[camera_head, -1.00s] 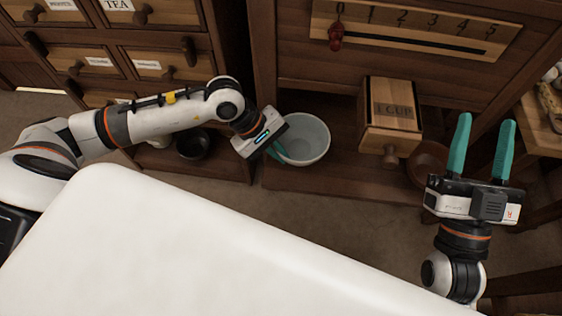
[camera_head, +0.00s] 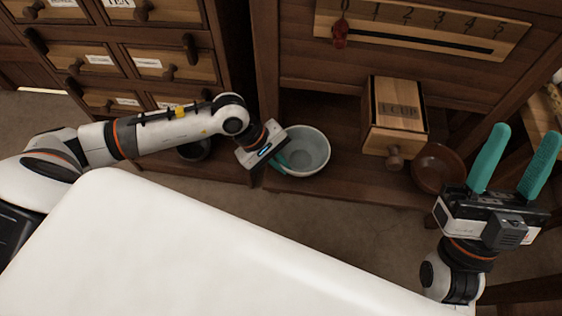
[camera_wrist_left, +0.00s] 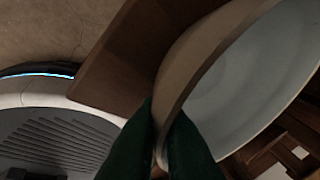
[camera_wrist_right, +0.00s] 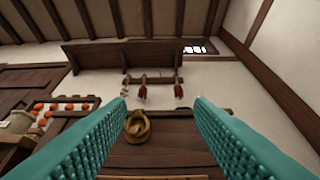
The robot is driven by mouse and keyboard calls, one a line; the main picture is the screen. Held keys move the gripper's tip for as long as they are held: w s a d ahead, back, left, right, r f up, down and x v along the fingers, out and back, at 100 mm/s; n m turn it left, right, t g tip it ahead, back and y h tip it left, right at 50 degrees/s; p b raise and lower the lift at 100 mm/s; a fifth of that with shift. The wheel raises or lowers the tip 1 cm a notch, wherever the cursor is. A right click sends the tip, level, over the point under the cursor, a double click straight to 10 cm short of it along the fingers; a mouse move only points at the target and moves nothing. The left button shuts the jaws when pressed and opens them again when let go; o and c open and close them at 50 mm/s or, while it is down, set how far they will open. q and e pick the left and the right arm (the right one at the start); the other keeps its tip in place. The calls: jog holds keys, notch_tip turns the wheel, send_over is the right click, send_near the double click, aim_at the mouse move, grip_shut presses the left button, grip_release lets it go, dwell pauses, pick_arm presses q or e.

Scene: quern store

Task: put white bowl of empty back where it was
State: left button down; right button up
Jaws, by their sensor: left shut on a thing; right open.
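The white bowl (camera_head: 306,152) is upright and looks empty, at the low wooden shelf (camera_head: 345,182) of the cabinet in the head view. My left gripper (camera_head: 278,160) is shut on the bowl's left rim. In the left wrist view the bowl (camera_wrist_left: 250,85) fills the right side, with its rim between the dark green fingers (camera_wrist_left: 160,135). I cannot tell whether the bowl's base touches the shelf. My right gripper (camera_head: 514,165) is open and empty at the right, and its spread fingers also show in the right wrist view (camera_wrist_right: 160,120).
A wooden box marked 1 CUP (camera_head: 398,105) juts out right of the bowl. A brown bowl (camera_head: 437,166) sits further right on the shelf. A dark bowl (camera_head: 194,150) stands by the drawer cabinet (camera_head: 110,55) at the left. A numbered scale (camera_head: 425,28) is above.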

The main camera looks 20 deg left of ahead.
pick_arm(q)
jog(key=c, duration=1.6)
grip_release()
